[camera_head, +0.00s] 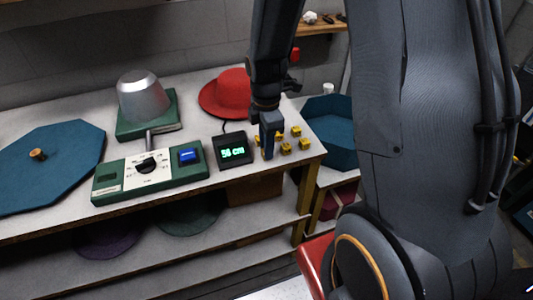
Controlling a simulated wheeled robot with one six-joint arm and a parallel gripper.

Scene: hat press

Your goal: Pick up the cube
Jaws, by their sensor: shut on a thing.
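Several small yellow cubes with dark marks (296,131) stand near the right end of the white worktop. My gripper (267,150) reaches down from above at the left side of this group. It is shut on a small yellow cube (257,138), which is mostly hidden behind the fingers. I cannot tell whether the held cube touches the worktop.
A black display (233,150) reading 56 cm stands close to the left of my gripper. A green control box (150,172), a metal hat form (144,97) and a red hat (228,95) share the worktop. A blue octagonal tray (330,112) is at right.

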